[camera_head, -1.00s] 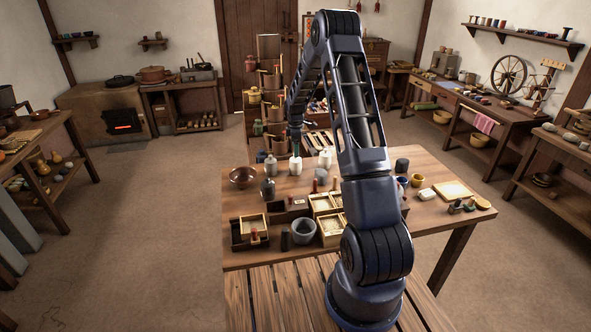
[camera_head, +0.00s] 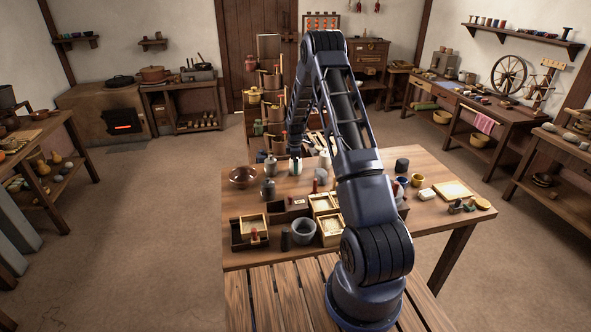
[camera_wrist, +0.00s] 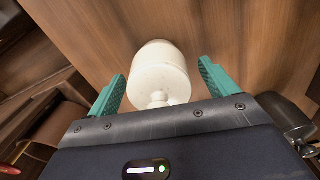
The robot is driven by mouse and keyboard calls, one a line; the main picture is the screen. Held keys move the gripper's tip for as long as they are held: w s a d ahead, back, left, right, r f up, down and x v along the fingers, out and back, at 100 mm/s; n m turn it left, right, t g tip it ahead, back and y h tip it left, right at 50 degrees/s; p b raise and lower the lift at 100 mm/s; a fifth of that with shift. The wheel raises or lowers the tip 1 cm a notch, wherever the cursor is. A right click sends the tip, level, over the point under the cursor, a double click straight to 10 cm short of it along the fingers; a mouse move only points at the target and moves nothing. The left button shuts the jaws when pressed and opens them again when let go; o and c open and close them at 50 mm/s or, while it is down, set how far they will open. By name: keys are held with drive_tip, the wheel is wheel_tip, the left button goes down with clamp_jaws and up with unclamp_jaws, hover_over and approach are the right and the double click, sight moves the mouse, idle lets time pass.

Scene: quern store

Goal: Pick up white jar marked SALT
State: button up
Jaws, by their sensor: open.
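A white jar (camera_wrist: 160,70) with a small knob on top shows between the two teal fingers of my gripper (camera_wrist: 161,84) in the wrist view. The fingers are open, with a gap on each side of the jar. In the head view the white jar (camera_head: 295,167) stands on the wooden table (camera_head: 390,230), directly below my gripper (camera_head: 294,153). No marking on the jar is readable in either view.
Another white jar (camera_head: 325,159) stands to the right. A brown bowl (camera_head: 242,176) sits at the left edge. Open boxes and a grey mortar (camera_head: 304,231) fill the front left.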

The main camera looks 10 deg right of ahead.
drive_tip(key=shift+r, duration=0.1)
drive_tip(key=c, duration=1.4)
